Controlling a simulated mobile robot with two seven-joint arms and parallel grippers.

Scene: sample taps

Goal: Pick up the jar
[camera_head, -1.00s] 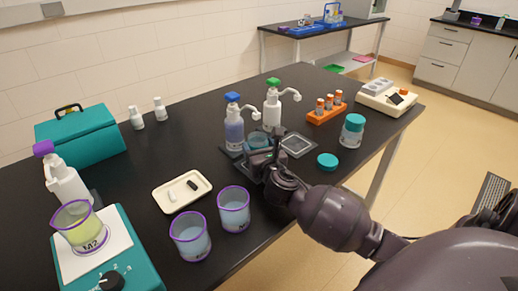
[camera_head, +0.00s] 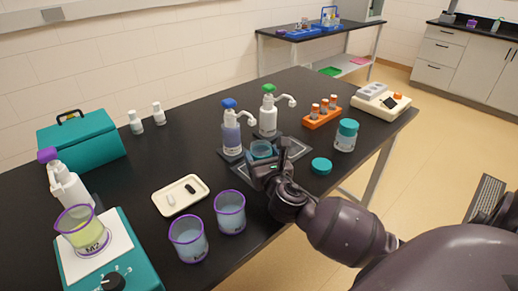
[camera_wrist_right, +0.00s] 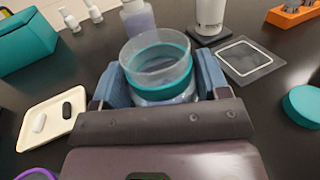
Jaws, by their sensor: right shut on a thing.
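An open jar (camera_wrist_right: 158,65) with clear walls and a teal band stands between the blue finger pads of my right gripper (camera_wrist_right: 162,88) in the wrist view. The gripper is shut on it. In the head view the jar (camera_head: 261,149) shows just beyond the right gripper (camera_head: 263,170), in front of the two pump bottles. The gripper hides its lower part, so I cannot tell whether its base touches the surface. A second jar (camera_head: 346,135) with a teal lid stands to the right. A loose teal lid (camera_head: 321,166) lies on the table. My left gripper is not in view.
A blue-topped pump bottle (camera_head: 231,130) and a green-topped one (camera_head: 268,113) stand close behind the jar. A flat square pad (camera_head: 294,148) lies at its right. A cream tray (camera_head: 180,196) and purple-rimmed beakers (camera_head: 230,212) are to the left. An orange rack (camera_head: 321,118) stands behind right.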

